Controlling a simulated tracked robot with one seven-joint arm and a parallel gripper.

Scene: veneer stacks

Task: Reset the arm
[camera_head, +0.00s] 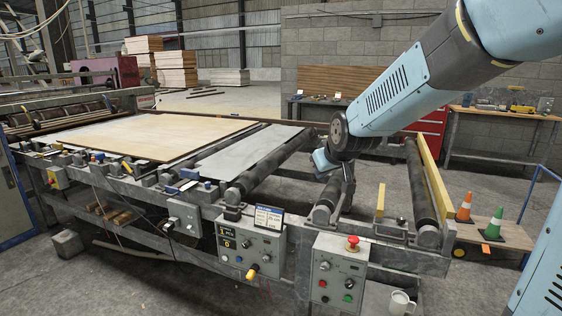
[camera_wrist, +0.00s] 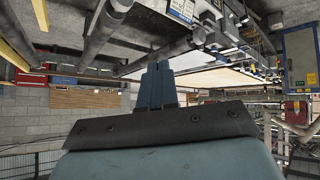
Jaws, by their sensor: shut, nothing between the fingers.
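My arm reaches in from the upper right in the head view. My gripper (camera_head: 345,190) hangs low over the right end of the roller machine, partly hidden behind my own wrist. In the wrist view my gripper (camera_wrist: 157,68) shows its two blue-grey fingers side by side and touching, with nothing between them. The wrist picture is upside down, with the machine at its top. I cannot tell how close the fingertips are to the rollers.
The roller machine (camera_head: 270,198) carries a pale veneer sheet (camera_head: 130,136). A control box (camera_head: 338,278) with a red button and a mug (camera_head: 401,303) stand in front. Traffic cones (camera_head: 493,226) are at the right. Veneer stacks (camera_head: 176,68) stand behind.

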